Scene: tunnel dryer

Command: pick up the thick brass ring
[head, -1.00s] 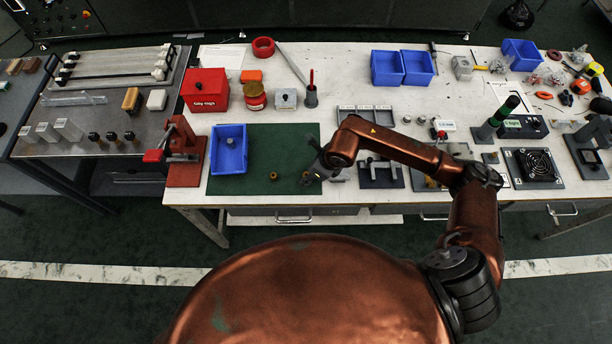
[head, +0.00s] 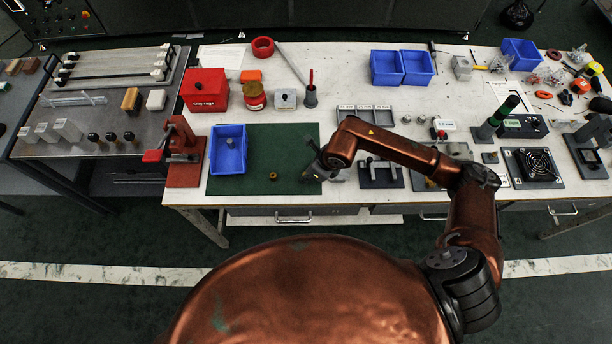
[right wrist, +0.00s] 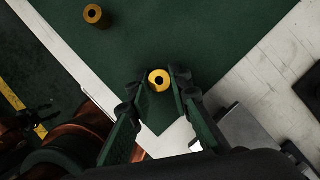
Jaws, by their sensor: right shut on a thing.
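A short brass ring with a thick wall and dark hole (right wrist: 159,79) is between the fingertips of my right gripper (right wrist: 161,84) in the right wrist view. The gripper is shut on it. In the head view my right gripper (head: 312,172) is over the right part of the green mat, and the held ring cannot be made out there. A second, similar brass ring (head: 273,176) stands on the mat to the left, apart from the gripper; it also shows in the right wrist view (right wrist: 93,13). My left gripper is not in view.
A blue bin (head: 228,150) stands at the mat's left, beside a red vise (head: 184,160). The green mat (head: 265,140) is mostly clear. A grey stand (head: 380,178) is close to the right of the gripper. A grey divided tray (head: 365,112) lies behind the arm.

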